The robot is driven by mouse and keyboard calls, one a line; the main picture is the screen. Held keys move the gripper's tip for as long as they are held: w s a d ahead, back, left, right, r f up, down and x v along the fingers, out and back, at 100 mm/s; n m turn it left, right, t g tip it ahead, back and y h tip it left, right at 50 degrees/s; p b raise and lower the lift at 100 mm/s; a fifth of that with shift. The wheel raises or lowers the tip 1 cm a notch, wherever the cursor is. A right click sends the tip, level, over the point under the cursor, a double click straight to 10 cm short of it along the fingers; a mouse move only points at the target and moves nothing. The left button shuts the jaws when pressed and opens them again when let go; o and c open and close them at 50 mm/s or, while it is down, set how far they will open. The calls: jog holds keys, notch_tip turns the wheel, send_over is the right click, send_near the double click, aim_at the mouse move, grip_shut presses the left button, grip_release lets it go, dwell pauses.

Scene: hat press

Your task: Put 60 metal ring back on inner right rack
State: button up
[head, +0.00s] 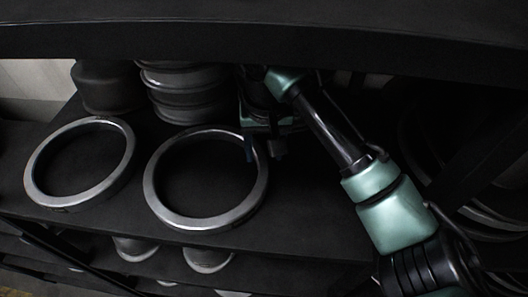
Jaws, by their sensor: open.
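Two silver metal rings lie flat on a dark rack shelf (310,225) in the head view. One ring (78,199) is at the left; the other ring (205,224) is just right of it, with a gap between them. I cannot read a number on either. My gripper (262,152) is open at the far right edge of the right ring. One finger shows dark against that ring's rim; whether it touches or straddles the rim I cannot tell. Part of the gripper is hidden by its own wrist.
Stacked dark cylindrical forms (185,95) and a dark block (103,88) stand behind the rings. An upper shelf (250,38) hangs close over my arm. More ring-like parts (490,215) sit in shadow at right. Round forms (137,248) show on a lower shelf.

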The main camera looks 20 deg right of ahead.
jog(key=r, duration=0.4)
jog(key=shift+s+a+r, duration=0.1)
jog(key=shift+s+r, duration=0.05)
jog(key=shift+s, duration=0.15)
